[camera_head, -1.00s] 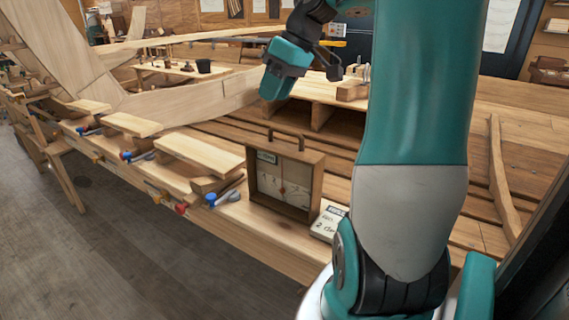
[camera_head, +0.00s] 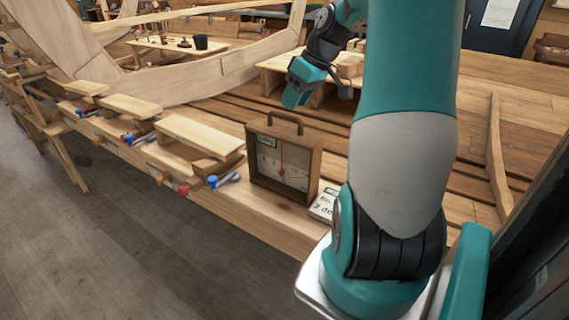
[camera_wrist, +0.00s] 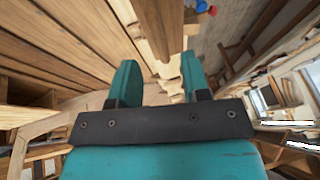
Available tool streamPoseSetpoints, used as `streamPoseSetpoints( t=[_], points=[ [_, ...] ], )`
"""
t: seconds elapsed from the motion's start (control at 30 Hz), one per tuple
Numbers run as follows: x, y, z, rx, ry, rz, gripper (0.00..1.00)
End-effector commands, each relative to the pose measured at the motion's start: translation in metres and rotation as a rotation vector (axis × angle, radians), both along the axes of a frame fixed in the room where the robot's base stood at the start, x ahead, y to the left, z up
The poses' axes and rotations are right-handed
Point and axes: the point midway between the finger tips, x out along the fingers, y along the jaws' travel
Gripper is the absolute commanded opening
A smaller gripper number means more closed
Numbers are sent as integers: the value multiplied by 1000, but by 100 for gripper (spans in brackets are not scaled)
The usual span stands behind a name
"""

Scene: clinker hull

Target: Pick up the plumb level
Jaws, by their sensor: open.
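The plumb level (camera_head: 284,160) is a brown wooden box frame with a handle on top, a pale dial face and a red needle. It stands upright on the plank bench in the head view, left of my arm. My gripper (camera_head: 294,97) is above and behind it, near the bench's raised part, and apart from it. In the wrist view my gripper (camera_wrist: 158,82) shows two teal fingers spread apart with nothing between them. I cannot make out the plumb level in the wrist view.
A white card with handwriting (camera_head: 325,204) lies right of the level, partly hidden by my arm. Wooden blocks (camera_head: 200,135) and clamps with blue and red ends (camera_head: 224,180) line the bench edge to the left.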

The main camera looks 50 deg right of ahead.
Motion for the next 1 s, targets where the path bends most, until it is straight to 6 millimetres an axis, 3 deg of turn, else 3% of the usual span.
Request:
streamPoseSetpoints(
  t=[0.4, 0.67, 0.87, 1.0],
  points=[
    [13, 12, -45, 2, 1, 0, 43],
    [15, 12, -51, -1, -1, -1, 43],
    [15, 12, -50, 0, -1, -1, 2],
    [15, 12, -50, 0, -1, -1, 0]
  ],
)
